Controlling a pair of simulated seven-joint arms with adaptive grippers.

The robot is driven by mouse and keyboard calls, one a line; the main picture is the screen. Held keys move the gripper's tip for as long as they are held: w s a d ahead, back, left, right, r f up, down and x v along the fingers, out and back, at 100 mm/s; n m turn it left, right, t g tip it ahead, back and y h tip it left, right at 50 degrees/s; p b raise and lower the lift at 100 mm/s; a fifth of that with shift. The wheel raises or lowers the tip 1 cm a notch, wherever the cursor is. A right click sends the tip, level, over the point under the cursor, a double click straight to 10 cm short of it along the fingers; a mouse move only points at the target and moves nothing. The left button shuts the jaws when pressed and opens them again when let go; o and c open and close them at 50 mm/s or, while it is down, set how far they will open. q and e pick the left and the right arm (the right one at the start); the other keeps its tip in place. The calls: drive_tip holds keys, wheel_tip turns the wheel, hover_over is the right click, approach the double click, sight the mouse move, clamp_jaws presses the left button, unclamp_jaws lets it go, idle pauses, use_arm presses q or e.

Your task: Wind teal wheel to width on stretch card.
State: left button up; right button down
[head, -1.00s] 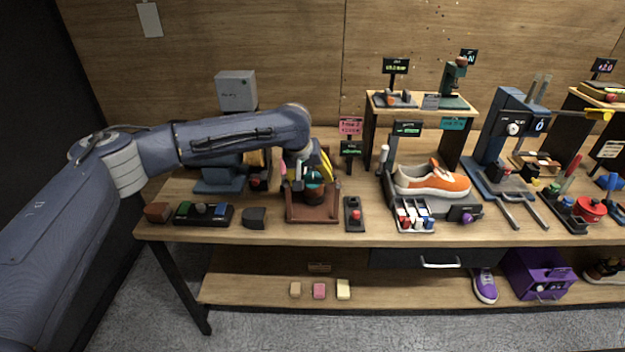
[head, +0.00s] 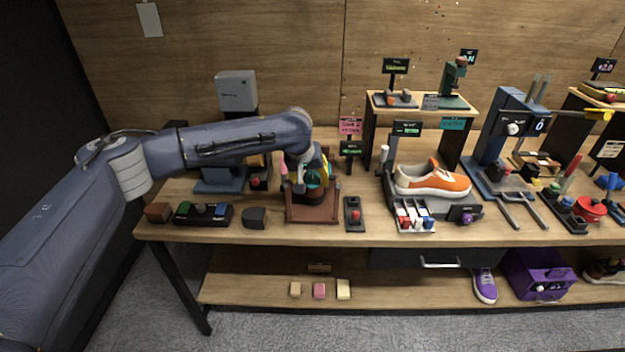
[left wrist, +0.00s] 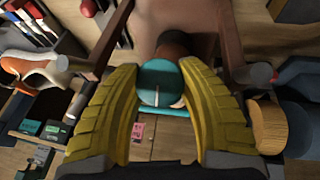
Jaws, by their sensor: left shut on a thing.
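The teal wheel (left wrist: 162,83) sits between the two yellow fingers of my left gripper (left wrist: 165,100) in the left wrist view. The fingers are shut on it from both sides, and a pale line shows on its face. In the head view the wheel (head: 313,179) is a small teal patch at the brown stretching stand (head: 312,213), with my left gripper (head: 312,172) over it and partly hiding it. The pink stretch card (head: 350,127) stands behind the stand, and a dark sign with green text (head: 351,149) is just below it. Their text is too small to read. My right gripper is not in view.
A small black box with a red button (head: 355,214) lies right of the stand. A dark block (head: 254,217) and a button tray (head: 203,214) lie to its left. An orange sneaker (head: 432,179) rests on a grey station further right.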

use_arm(q)
drive_tip(key=c, duration=0.3)
drive_tip(key=shift+m+y, duration=1.1)
drive_tip(key=shift+m, duration=0.1)
drive_tip(key=shift+m+y, duration=1.2)
drive_tip(key=shift+m, duration=0.2)
